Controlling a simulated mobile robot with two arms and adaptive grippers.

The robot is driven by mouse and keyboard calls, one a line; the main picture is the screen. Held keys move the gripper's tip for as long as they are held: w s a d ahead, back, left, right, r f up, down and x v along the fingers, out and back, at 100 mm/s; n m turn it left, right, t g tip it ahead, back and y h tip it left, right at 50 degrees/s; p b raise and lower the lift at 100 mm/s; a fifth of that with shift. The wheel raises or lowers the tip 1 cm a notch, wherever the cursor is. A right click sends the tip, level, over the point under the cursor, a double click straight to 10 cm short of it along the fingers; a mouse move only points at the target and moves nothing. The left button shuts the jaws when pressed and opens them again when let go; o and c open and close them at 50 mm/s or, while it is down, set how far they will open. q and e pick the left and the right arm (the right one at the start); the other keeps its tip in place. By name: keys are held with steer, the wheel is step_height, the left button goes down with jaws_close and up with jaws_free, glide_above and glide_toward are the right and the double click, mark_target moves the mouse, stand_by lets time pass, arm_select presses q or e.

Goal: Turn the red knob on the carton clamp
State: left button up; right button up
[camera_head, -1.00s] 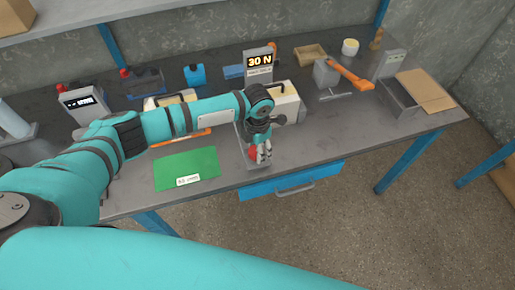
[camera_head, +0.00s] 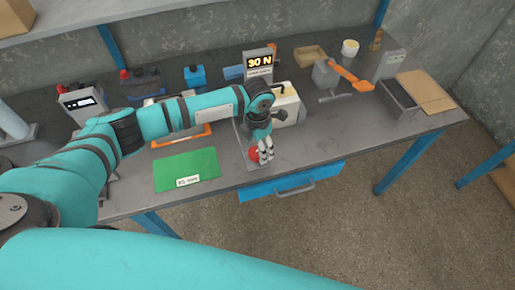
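The red knob (camera_head: 254,155) sits low at the front of the carton clamp, near the table's front edge. The clamp's grey base (camera_head: 244,140) is mostly behind my arm, and its display (camera_head: 259,62) stands behind and reads 30 N. My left gripper (camera_head: 265,154) points down at the knob, with its grey fingers over the knob's right side. Part of the knob is hidden by the fingers. Whether they are closed on it cannot be made out. My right gripper is out of view.
A pale battery block (camera_head: 287,103) stands right of my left wrist. A green mat (camera_head: 187,170) lies to the left, and a blue drawer (camera_head: 292,181) is below the table edge. An orange-handled tool (camera_head: 349,76) and a grey bin (camera_head: 398,98) are at the right.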

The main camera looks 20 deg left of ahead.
mark_target(257, 151)
arm_select(q)
step_height(257, 151, up, 10)
stand_by(0.3)
steer(key=shift+f, duration=0.1)
stand_by(0.7)
